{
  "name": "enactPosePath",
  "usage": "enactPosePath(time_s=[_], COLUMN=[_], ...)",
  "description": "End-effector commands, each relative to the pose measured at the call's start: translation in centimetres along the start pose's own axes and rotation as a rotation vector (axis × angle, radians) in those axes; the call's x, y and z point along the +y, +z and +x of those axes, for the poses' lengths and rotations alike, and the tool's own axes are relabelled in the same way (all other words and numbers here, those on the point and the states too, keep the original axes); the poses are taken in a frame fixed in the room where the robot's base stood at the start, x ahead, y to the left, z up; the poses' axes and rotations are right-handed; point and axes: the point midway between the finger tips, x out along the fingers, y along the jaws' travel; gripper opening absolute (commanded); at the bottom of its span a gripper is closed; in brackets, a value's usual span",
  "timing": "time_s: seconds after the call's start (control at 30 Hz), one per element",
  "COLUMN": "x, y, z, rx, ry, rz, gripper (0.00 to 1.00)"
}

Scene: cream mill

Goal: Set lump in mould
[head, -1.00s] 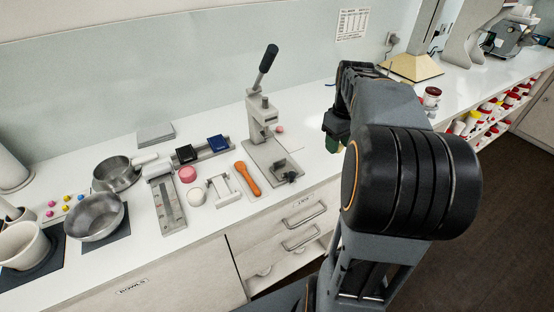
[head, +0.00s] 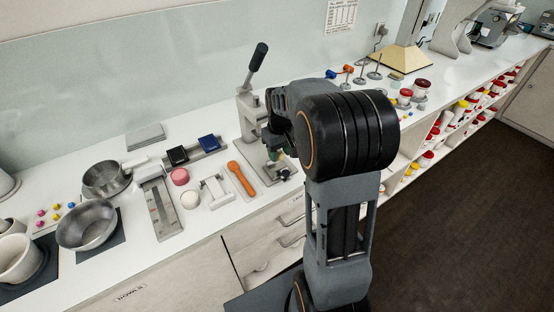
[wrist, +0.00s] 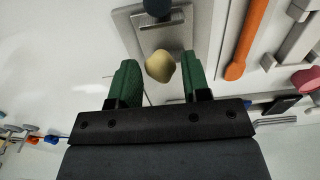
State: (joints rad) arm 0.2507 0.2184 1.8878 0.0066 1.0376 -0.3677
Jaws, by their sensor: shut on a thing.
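A pale yellow lump (wrist: 160,66) shows between the tips of my gripper's green fingers in the wrist view. My gripper (wrist: 160,80) is shut on it. In the head view my gripper (head: 277,154) hangs at the front of the grey lever press, over its base, and the lump is too small to make out. The lever press (head: 246,108) stands upright with its dark handle tilted up. Its grey base plate (wrist: 192,42) lies under and beyond the lump in the wrist view. I cannot clearly make out the mould; my arm hides part of the press base.
An orange-handled tool (head: 241,178) lies left of the press. Further left are a white ball (head: 190,200), a pink puck (head: 180,177), a slotted grey rail (head: 160,208) and metal bowls (head: 86,228). Several jars and small stands are right of my arm.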

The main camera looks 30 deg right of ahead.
Motion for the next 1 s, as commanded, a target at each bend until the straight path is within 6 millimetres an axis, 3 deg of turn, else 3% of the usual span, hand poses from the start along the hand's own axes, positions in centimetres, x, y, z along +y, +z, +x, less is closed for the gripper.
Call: enactPosePath(time_s=[0.37,0.4,0.93,0.97,1.0], x=[-0.6,-0.7,-0.6,-0.6,-0.6], y=[-0.5,-0.5,-0.6,-0.6,-0.6], z=[3.9,4.2,4.8,4.7,4.7], rx=[-0.006,-0.008,-0.001,-0.001,-0.001], ry=[-0.002,-0.002,0.0,0.0,0.0], rz=[0.0,0.0,-0.001,-0.001,-0.001], gripper=[0.18,0.14,0.14,0.46,0.49])
